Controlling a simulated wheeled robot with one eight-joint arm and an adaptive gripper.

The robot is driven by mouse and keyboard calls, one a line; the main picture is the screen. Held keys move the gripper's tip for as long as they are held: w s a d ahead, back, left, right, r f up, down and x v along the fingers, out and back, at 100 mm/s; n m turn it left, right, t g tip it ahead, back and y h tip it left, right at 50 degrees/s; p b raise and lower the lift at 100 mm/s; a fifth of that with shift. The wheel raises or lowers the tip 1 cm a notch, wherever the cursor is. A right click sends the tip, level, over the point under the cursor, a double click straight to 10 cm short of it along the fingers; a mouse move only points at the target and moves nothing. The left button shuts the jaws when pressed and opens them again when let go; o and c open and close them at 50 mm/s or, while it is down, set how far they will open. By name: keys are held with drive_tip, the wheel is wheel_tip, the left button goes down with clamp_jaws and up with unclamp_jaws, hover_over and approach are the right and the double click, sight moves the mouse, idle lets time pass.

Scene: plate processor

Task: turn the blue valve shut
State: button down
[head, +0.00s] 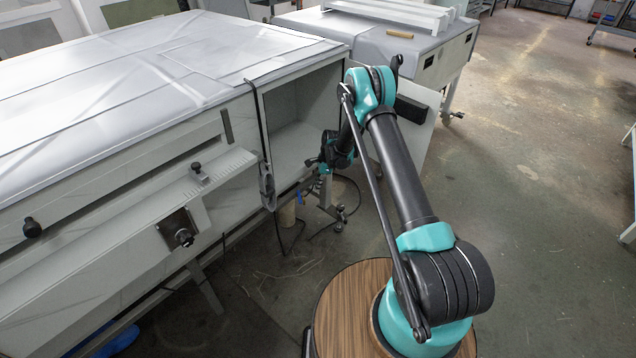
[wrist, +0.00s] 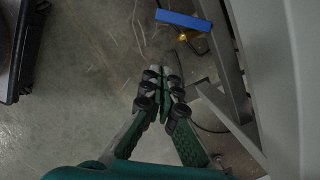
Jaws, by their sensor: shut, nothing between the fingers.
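The blue valve handle (wrist: 183,20) shows in the wrist view at the top, a straight bar seen from above, with a small brass part (wrist: 183,37) beside it. In the head view a tiny blue spot (head: 300,198) below the open cabinet looks like the same handle. My gripper (wrist: 159,72) is shut and empty, its fingertips together. In the wrist view the tips lie below the handle in the picture, apart from it. In the head view my gripper (head: 312,163) is small and dark in front of the cabinet opening.
The large grey machine (head: 95,85) fills the left, with an open compartment (head: 305,115). In the wrist view a grey metal leg (wrist: 240,65) stands right of the fingers, and a dark cable (wrist: 205,128) runs near it. The floor (head: 540,200) at right is clear.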

sight(299, 196)
drive_tip(key=s+a+f, duration=0.1)
drive_tip(key=a+f, duration=0.4)
drive_tip(key=shift+s, duration=0.15)
drive_tip(key=shift+a, duration=0.15)
idle(0.4)
drive_tip(key=shift+s+a+m, duration=0.1)
drive_tip(key=shift+s+m, duration=0.05)
drive_tip(key=shift+m, duration=0.15)
